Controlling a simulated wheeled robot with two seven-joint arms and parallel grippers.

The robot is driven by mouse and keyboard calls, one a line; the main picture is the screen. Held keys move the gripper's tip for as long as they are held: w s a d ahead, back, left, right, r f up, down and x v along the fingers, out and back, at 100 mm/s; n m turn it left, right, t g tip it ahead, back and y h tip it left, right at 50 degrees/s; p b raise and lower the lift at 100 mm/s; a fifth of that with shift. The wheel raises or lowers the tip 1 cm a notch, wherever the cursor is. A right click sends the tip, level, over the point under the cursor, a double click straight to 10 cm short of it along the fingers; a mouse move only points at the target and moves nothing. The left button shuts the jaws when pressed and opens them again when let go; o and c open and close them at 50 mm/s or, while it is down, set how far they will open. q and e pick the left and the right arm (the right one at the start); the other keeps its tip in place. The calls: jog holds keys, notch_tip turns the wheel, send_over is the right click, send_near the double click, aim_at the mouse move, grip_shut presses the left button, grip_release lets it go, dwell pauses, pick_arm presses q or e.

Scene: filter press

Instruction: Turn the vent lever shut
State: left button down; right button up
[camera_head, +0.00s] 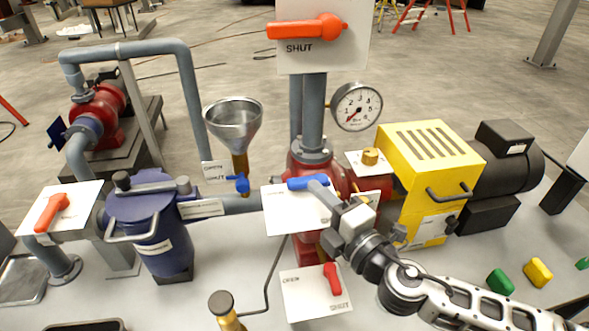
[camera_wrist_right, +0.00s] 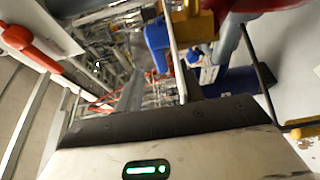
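Several levers show, and no label reading vent can be made out. A blue lever (camera_head: 312,182) lies roughly level over a white plate (camera_head: 292,212) on the red pump body. My right gripper (camera_head: 322,193) reaches in from the lower right, its slim grey fingertips at or just in front of this lever. Contact and the finger gap cannot be made out. A smaller blue lever (camera_head: 238,183) sits below the steel funnel (camera_head: 233,122), by a plate marked OPEN and SHUT. In the right wrist view a blue piece (camera_wrist_right: 157,45) shows beyond the gripper body. My left gripper is out of view.
An orange lever (camera_head: 308,27) points left above the word SHUT on an upright plate. A red lever (camera_head: 332,279) and another orange lever (camera_head: 51,212) sit on separate plates. A gauge (camera_head: 357,106) and yellow guard (camera_head: 430,160) stand close to my right gripper.

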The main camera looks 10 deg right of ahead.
aim_at(296, 180)
jog(key=p+x, duration=0.1)
jog(key=x, duration=0.7)
jog(key=shift+c, duration=0.4)
grip_shut()
